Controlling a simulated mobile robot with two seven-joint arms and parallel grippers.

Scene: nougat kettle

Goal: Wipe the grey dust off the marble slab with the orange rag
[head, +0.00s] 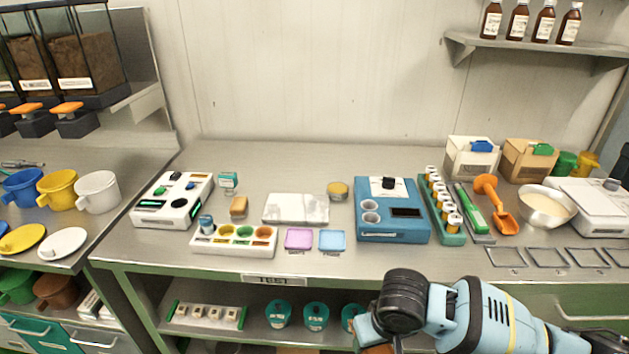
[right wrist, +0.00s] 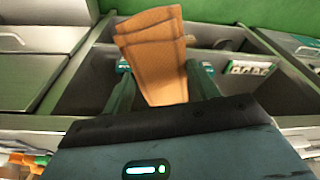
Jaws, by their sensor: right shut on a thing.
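The marble slab (head: 296,209) lies flat on the steel bench, white with grey patches on its top. My right gripper (right wrist: 160,88) is shut on the orange rag (right wrist: 152,50), a folded orange-brown cloth that sticks up between the two fingers in the right wrist view. In the head view my right arm reaches in at the bottom right, in front of the bench edge. Its fingers are hidden there, and only a sliver of orange-brown (head: 378,349) shows below the arm. The rag is well apart from the slab. My left gripper is not in view.
In the right wrist view an open drawer (right wrist: 85,92) lies beneath the gripper.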

